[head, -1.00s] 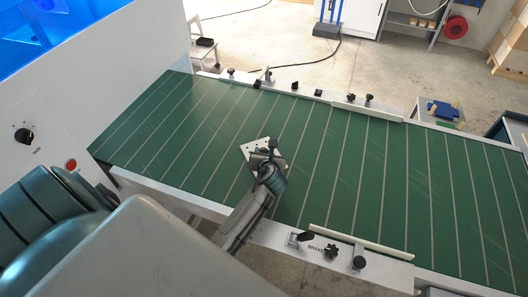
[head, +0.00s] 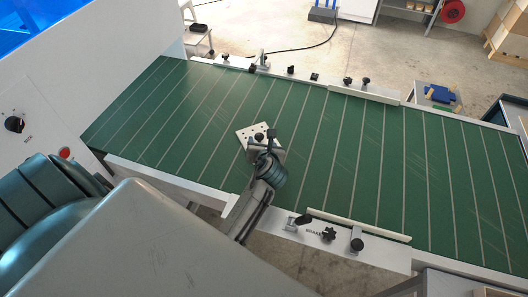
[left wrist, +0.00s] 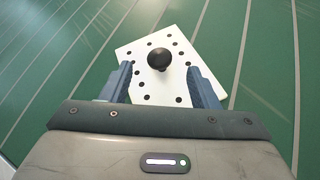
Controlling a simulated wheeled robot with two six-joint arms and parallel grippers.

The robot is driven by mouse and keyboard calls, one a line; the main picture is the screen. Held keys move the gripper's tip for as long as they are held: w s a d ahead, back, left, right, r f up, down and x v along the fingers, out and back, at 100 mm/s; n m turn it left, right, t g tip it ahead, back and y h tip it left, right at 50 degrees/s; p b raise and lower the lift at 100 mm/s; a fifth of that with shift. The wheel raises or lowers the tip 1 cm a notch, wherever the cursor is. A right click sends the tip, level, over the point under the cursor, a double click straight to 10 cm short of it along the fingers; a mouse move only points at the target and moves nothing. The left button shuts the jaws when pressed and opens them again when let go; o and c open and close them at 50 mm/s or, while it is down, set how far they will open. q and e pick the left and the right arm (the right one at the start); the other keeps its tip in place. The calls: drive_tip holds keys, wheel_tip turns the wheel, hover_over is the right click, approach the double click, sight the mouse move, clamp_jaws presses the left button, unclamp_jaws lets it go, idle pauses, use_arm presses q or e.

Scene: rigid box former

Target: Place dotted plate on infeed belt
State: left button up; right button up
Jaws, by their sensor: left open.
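The dotted plate (head: 250,133) is white with black dots and lies on the green infeed belt (head: 330,150), turned at an angle to the belt's lines. It also shows in the left wrist view (left wrist: 151,88), with a round black knob (left wrist: 159,59) standing on it. My left gripper (head: 262,141) is over the plate's near part. In the left wrist view its two blue fingers (left wrist: 160,80) are open, one on each side of the knob, with gaps between them and the knob. My right gripper is not in view.
Guide rails with black knobs run along the far edge (head: 365,94) and near edge (head: 358,225) of the belt. A white machine panel with a black dial (head: 14,124) and red button (head: 64,153) stands at left. The belt right of the plate is clear.

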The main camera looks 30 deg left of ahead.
use_arm(q)
drive_tip(key=b+v, duration=0.1)
drive_tip(key=v, duration=0.6)
drive_tip(key=shift+s+d, duration=0.1)
drive_tip(key=shift+s, duration=0.1)
